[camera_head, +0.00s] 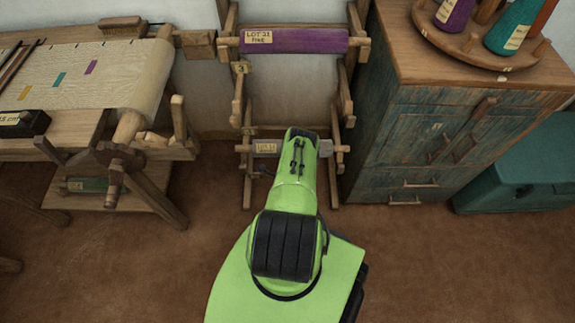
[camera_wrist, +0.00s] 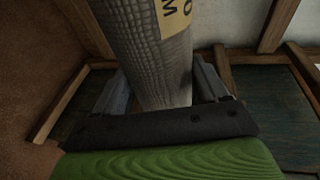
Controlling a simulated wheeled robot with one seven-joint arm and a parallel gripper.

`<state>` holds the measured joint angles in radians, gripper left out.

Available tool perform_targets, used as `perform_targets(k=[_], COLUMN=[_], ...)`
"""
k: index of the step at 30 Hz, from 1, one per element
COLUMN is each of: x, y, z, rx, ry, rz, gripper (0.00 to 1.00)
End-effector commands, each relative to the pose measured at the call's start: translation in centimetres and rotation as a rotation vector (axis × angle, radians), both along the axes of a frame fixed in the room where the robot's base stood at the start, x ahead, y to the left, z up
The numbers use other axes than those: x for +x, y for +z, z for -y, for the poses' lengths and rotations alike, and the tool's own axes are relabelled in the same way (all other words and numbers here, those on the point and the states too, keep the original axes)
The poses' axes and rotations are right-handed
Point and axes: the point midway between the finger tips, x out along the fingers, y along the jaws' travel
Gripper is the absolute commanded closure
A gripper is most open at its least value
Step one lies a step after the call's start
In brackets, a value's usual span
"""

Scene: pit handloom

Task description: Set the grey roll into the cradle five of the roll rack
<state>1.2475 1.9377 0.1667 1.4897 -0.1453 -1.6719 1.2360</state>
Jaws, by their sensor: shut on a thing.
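The grey roll (camera_wrist: 150,50) fills the middle of the wrist view, with a woven surface and a tan label at its upper right. My gripper (camera_wrist: 155,95) is shut on it, one finger on each side. In the head view my green arm reaches toward the lower part of the wooden roll rack (camera_head: 237,110) and hides my gripper and the roll's middle. The roll's labelled end (camera_head: 265,148) shows left of the arm, near the rack's lowest visible arms. Whether it touches them, and the cradle five number, I cannot tell.
A purple roll (camera_head: 300,41) labelled LOT 21 lies in an upper cradle. A blue-green cabinet (camera_head: 430,130) stands close to the rack's right. The loom (camera_head: 80,85) with cream cloth is at left. A teal chest (camera_head: 525,170) stands far right. The brown floor in front is clear.

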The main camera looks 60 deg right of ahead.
Motion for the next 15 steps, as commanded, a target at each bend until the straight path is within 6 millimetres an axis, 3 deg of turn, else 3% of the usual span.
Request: perform_targets(k=[1, 3, 15], x=[0.0, 0.0, 0.0], y=[-1.9, -3.4, -8.5], z=[0.0, 0.0, 0.1], rx=[-0.003, -0.002, -0.002], ry=[-0.001, 0.000, 0.001], rz=[-0.001, 0.000, -0.001], gripper=[0.86, 0.86, 0.86])
